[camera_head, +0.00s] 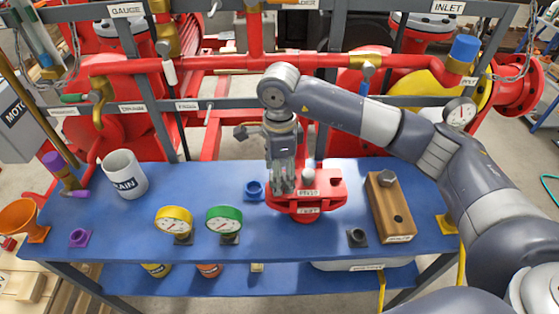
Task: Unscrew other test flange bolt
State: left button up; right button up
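The red test flange (325,187) stands on the blue bench, right of its middle, with small white labels on its top and front. A pale rounded piece, perhaps a bolt head (308,174), shows on its top just right of my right gripper. My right gripper (284,190) points down at the left part of the flange. Its fingers look close together, but whether they hold a bolt is hidden. A wooden block (376,205) to the right carries one grey hex bolt (387,179) at its far end and a dark hole at its near end. My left gripper is not in view.
A blue ring holder (254,190) is close left of the flange. Yellow (174,220) and green (224,219) gauges and a white drain cup (125,174) stand further left. A dark holder (357,237) is at the front edge. Red pipework (220,63) runs behind the bench.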

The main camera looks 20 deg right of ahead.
jog(key=shift+f, duration=0.1)
jog(key=c, duration=1.2)
jog(key=o, duration=0.5)
jog(key=c, duration=0.5)
jog(key=shift+f+n+b, duration=0.1)
jog(key=shift+n+b, duration=0.3)
jog(key=shift+b, duration=0.15)
jog(key=shift+n+b, duration=0.75)
jog(key=shift+n, duration=0.15)
jog(key=n+b, duration=0.3)
jog(key=n, duration=0.1)
jog(key=n+b, duration=0.3)
jog(key=n, duration=0.2)
jog(key=shift+n+b, duration=0.3)
jog(key=n+b, duration=0.1)
jog(key=n, duration=0.1)
jog(key=shift+n, duration=0.3)
jog(key=o, duration=1.2)
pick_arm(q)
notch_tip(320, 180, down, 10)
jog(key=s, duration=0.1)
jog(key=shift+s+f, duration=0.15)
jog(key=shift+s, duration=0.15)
